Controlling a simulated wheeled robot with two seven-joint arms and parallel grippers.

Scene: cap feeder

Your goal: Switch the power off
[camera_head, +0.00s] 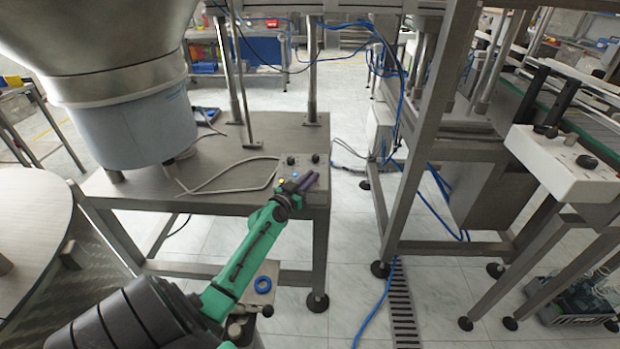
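No power label is readable. My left gripper (309,179), with purple fingers, is over the box, just on the near side of the knobs, and covers part of its face. Its fingers look close together, but I cannot tell whether they are open or shut, or whether they touch the box. My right gripper is not in view.
The feeder bowl (125,110) hangs over the metal table (140,190) at the left. A beige cable (230,188) lies on the tabletop left of the box. A metal frame post (425,125) stands to the right. A white control panel (560,165) is at far right.

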